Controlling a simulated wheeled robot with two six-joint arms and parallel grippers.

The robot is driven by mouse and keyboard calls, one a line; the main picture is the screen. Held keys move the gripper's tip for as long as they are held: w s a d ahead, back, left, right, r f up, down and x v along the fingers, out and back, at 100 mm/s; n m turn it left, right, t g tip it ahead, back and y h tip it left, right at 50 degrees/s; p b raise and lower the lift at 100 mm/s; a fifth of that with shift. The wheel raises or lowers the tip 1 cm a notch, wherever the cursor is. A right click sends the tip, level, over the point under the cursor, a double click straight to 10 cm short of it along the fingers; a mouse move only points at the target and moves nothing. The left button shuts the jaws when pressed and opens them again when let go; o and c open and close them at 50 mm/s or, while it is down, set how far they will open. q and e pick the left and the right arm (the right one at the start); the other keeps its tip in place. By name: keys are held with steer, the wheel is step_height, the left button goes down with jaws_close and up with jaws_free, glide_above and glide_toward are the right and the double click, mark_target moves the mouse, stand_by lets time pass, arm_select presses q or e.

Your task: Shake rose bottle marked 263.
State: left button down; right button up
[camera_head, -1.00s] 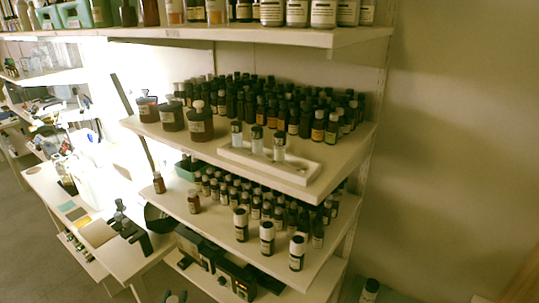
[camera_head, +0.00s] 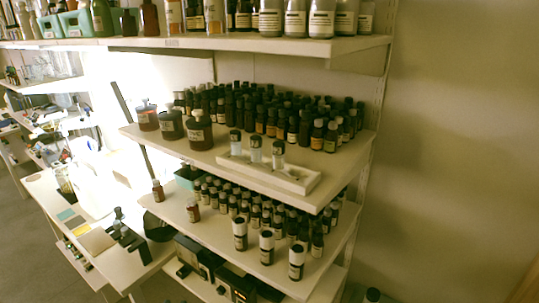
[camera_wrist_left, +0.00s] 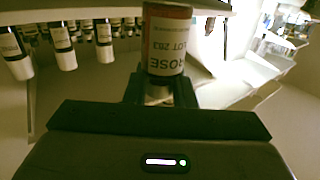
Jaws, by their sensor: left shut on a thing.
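A rose bottle (camera_wrist_left: 166,45) with a dark red body is in the left wrist view. Its pale label shows upside down in that picture and reads ROSE and LOT, with a number that looks like 263 or 203. My left gripper (camera_wrist_left: 160,92) is shut on its pale neck or cap end. Neither gripper shows clearly in the head view, and my right gripper is not in view.
The lower shelf (camera_head: 215,232) holds small amber bottles (camera_head: 193,210), rows of dark bottles and three white-capped bottles (camera_head: 267,247) at its front. The middle shelf holds a white tray (camera_head: 300,183) with three vials. A side table (camera_head: 110,265) stands left.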

arm_select(q)
steer(key=r, duration=0.6)
steer(key=shift+a+r, duration=0.15)
steer(key=shift+a, duration=0.05)
steer(key=f, duration=0.6)
steer(key=shift+d+f, duration=0.2)
steer(key=shift+a, duration=0.1)
